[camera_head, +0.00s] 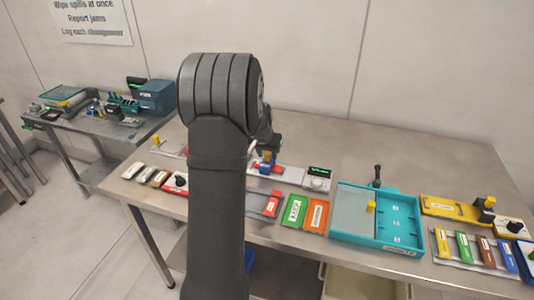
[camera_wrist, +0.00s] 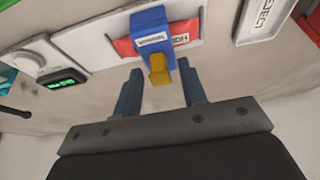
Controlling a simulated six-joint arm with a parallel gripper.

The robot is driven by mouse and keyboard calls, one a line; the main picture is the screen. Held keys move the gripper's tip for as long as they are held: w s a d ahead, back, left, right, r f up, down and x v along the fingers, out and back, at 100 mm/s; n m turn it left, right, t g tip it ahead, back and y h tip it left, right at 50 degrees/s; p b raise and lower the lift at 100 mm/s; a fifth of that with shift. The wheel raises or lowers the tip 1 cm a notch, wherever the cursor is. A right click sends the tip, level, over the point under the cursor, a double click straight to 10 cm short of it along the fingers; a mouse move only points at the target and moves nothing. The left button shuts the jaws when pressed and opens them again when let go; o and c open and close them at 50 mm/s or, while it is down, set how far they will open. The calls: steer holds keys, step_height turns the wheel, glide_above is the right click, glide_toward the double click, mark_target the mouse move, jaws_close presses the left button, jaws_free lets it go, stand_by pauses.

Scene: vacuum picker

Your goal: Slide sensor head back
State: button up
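The sensor head appears to be the blue block (camera_wrist: 150,28) with a white label and a yellow tab (camera_wrist: 159,72), in the upper middle of the wrist view. It sits over a red labelled strip (camera_wrist: 186,34) on a pale panel (camera_wrist: 92,42). My gripper (camera_wrist: 160,66) is open, its two blue fingers apart on either side of the yellow tab in the picture. No contact shows, and I cannot tell the depth between them. In the head view my arm hides much of this spot.
A knob and green display (camera_wrist: 62,80) sit on the same panel. In the head view, a teal tray (camera_head: 376,246), green card (camera_head: 294,211) and orange card (camera_head: 316,215) lie to the right. A yellow fixture (camera_head: 452,208) stands farther right. The rear tabletop is clear.

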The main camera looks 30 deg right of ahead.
steer(key=shift+c, duration=0.5)
jaws_close()
steer(key=s+d, duration=0.7)
steer(key=shift+s+d, duration=0.35)
steer(key=shift+o, duration=0.5)
jaws_free()
steer(key=shift+s+d, duration=0.1)
steer(key=shift+r, duration=0.15)
steer(key=v, duration=1.7)
